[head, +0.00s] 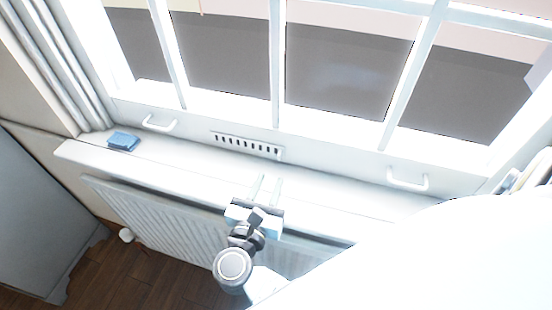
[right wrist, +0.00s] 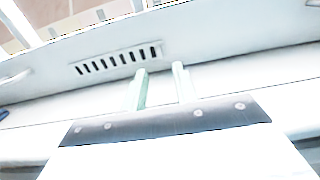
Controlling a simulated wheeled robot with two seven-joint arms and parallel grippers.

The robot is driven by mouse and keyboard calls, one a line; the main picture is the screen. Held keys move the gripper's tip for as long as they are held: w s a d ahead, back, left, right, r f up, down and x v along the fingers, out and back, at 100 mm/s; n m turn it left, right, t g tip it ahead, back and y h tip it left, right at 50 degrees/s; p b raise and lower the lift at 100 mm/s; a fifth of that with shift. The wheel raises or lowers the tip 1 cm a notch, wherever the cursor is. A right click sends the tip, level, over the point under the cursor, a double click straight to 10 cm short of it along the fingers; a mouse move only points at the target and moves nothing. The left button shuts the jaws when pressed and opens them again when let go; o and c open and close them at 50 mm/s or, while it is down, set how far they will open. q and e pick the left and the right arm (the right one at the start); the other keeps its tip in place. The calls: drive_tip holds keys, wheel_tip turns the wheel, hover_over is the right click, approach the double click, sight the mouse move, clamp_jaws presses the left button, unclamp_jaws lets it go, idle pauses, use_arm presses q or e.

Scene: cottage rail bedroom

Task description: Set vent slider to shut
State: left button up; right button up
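The vent (head: 247,145) is a white strip with a row of dark slots, set low in the window frame just above the sill. It also shows in the right wrist view (right wrist: 117,59), where its slots look dark and a small raised part shows near its right end. My right gripper (head: 266,186) is over the sill in front of the vent, its two pale fingers pointing at the window. In the right wrist view the fingers (right wrist: 160,84) are apart with nothing between them, below and right of the vent. My left gripper is not in view.
The white sill (head: 330,194) runs under the window, with a folded blue cloth (head: 123,141) at its left. White handles (head: 160,125) and (head: 407,182) stick out from the frame either side of the vent. A radiator (head: 160,222) stands below the sill.

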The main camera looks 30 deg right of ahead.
sight(278, 158)
drive_tip(key=x, duration=0.7)
drive_tip(key=shift+w+p, duration=0.1)
drive_tip(key=shift+p, duration=0.3)
clamp_jaws()
